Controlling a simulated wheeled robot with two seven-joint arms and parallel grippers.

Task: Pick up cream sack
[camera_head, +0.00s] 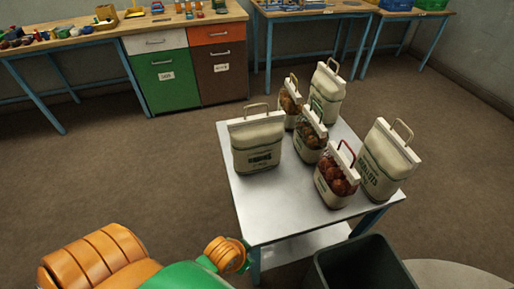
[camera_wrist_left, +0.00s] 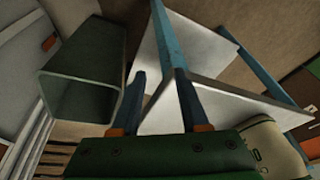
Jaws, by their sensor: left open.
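Several cream sacks with carry handles stand upright on a small metal table (camera_head: 258,205). Three are plain cream: one at the left (camera_head: 257,150), one at the back (camera_head: 327,98) and one at the right (camera_head: 385,168). Three others have clear windows showing brown or red contents: a back one (camera_head: 291,104), a middle one with a green handle (camera_head: 311,135) and a front one with a red handle (camera_head: 335,182). My left gripper (camera_wrist_left: 158,85) is open and empty in the wrist view. Part of a cream sack (camera_wrist_left: 270,145) shows beside it, partly hidden by the gripper body. My right gripper is out of view.
A dark open bin (camera_head: 362,265) stands against the front of the table; it also shows in the wrist view (camera_wrist_left: 80,95). A workbench (camera_head: 75,40) with drawers and small items stands at the back left. Open brown floor lies left of the table.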

